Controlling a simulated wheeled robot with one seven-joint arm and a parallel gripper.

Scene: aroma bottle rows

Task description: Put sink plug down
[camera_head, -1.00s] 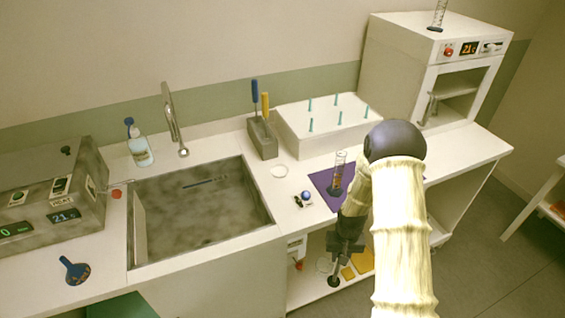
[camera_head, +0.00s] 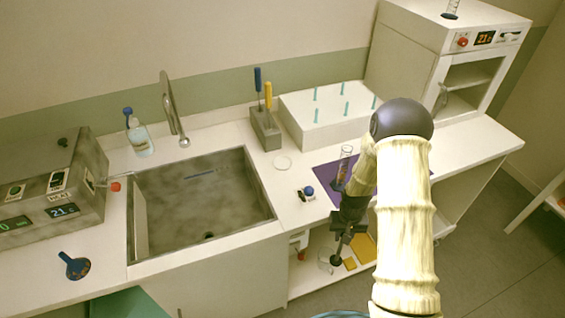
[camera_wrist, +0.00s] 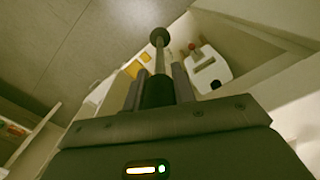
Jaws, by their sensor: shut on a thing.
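The sink plug (camera_head: 336,259) is a dark piece with a thin stem and a round end. My gripper (camera_head: 347,232) is shut on it, in front of the counter's front edge and right of the sink (camera_head: 180,259). In the wrist view, the plug's stem and round knob (camera_wrist: 160,37) stick out beyond the fingers of my gripper (camera_wrist: 158,92); its black base sits between them. The sink basin is empty of the plug, with a dark drain hole (camera_head: 208,236) and a thin blue item on its back wall.
A purple mat (camera_head: 325,172) with a glass cylinder (camera_head: 344,165) lies on the counter behind my arm. An open shelf (camera_head: 300,285) with several items is below.

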